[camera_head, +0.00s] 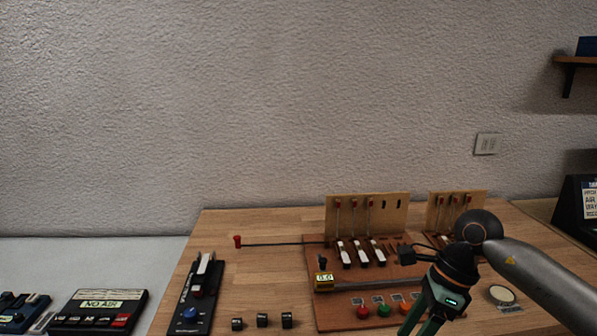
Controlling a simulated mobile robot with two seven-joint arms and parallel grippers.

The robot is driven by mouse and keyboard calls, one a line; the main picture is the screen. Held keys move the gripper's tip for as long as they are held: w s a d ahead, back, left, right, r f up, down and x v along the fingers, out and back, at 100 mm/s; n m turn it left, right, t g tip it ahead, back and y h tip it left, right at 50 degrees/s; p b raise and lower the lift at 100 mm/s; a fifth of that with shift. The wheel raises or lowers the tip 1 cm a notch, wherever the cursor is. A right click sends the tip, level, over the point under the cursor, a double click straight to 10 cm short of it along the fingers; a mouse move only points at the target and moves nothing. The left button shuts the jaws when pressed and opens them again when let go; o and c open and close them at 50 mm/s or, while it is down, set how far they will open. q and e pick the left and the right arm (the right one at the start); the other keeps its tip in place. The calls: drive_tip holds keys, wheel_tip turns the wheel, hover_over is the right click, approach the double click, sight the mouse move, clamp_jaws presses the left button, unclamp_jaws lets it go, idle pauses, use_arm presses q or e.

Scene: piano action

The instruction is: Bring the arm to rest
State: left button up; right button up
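My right arm comes in from the right edge, and its gripper (428,314) points down in front of the piano action. The green fingers run to the bottom edge of the picture and their tips are cut off, so I cannot tell whether they are open or shut. The piano action has a reddish-brown base board (325,309) with white-topped keys (361,252) and an upright wooden panel (388,213) carrying red-topped hammers. My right gripper and forearm hide part of the board's right side. My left gripper is not in view.
A thin dark rod with a red end (238,242) reaches left from the board. A black lever unit (193,297) and small dark blocks (262,320) sit on the wooden table. A "NO AIR" box (100,306) is at left. A round white disc (502,295) lies right.

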drive_tip(key=s+a+r+m+t+y+p, duration=0.1)
drive_tip(key=s+a+r+m+t+y, duration=0.1)
drive_tip(key=a+m+y, duration=0.7)
drive_tip(key=s+a+r+m+t+y+p, duration=0.1)
drive_tip(key=s+a+r+m+t+y, duration=0.2)
drive_tip(key=a+y, duration=0.55)
drive_tip(key=w+d+f+m+t+h+p, duration=0.1)
drive_tip(key=d+f+m+t+h, duration=0.45)
drive_tip(key=m, duration=0.75)
drive_tip(key=w+d+f+m+t+h+p, duration=0.1)
drive_tip(key=d+f+m+t+h, duration=0.2)
drive_tip(key=f+m+t+h, duration=0.8)
drive_tip(key=s+d+f+m+g+h, duration=0.1)
drive_tip(key=s+d+f+m+g, duration=0.2)
drive_tip(key=s+f+m+g, duration=0.2)
drive_tip(key=s+d+f+m+g+h+p, duration=0.1)
drive_tip(key=s+d+f+m+g+h, duration=0.1)
drive_tip(key=s+d+f+m+g, duration=0.2)
drive_tip(key=s+f+m+g, duration=0.2)
drive_tip(key=s+f+m, duration=0.2)
drive_tip(key=s, duration=0.2)
drive_tip(key=shift+s+f, duration=0.25)
drive_tip(key=shift+s, duration=0.1)
drive_tip(key=shift+d, duration=0.1)
